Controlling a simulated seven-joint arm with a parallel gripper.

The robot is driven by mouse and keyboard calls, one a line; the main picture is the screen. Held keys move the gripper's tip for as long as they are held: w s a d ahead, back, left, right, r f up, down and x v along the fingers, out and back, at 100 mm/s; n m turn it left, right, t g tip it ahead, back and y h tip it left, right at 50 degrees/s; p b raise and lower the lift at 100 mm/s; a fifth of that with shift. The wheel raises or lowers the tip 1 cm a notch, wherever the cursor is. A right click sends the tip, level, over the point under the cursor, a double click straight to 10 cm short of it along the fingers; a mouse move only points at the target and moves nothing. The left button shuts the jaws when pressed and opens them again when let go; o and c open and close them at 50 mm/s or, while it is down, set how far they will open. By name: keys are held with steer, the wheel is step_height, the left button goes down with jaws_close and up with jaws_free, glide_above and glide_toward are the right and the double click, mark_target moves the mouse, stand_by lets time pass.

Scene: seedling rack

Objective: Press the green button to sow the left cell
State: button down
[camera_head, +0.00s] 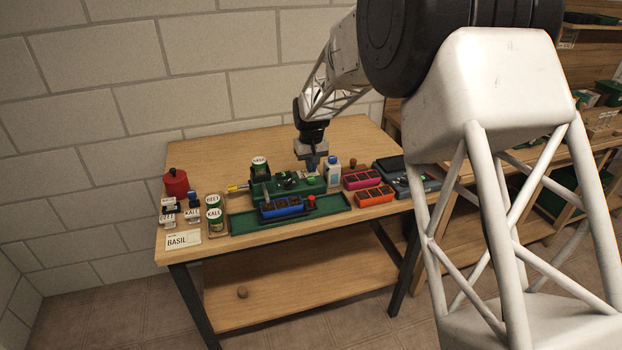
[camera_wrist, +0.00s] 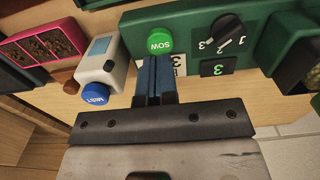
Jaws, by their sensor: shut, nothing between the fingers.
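The green button (camera_wrist: 160,41), marked SOW, sits on the green sowing machine (camera_wrist: 195,22) in the wrist view. In the head view the green button (camera_head: 311,181) shows at the machine's right end. My gripper (camera_wrist: 157,62) is shut and empty, its blue fingertips beside the button; whether they touch it I cannot tell. In the head view my gripper (camera_head: 313,165) points down just above the button. A blue cell tray (camera_head: 282,209) with dark soil sits at the machine's front; the soil surface is too small to read.
A white device with a blue MIST button (camera_wrist: 95,91) stands close by the machine. A black dial (camera_wrist: 228,33) with numbers is on the machine. Pink (camera_head: 362,179) and orange (camera_head: 374,195) trays stand to the right. Seed tins (camera_head: 214,215) and a BASIL card (camera_head: 183,240) are left.

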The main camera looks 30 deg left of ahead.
mark_target(311, 178)
steer(key=shift+r, duration=2.05)
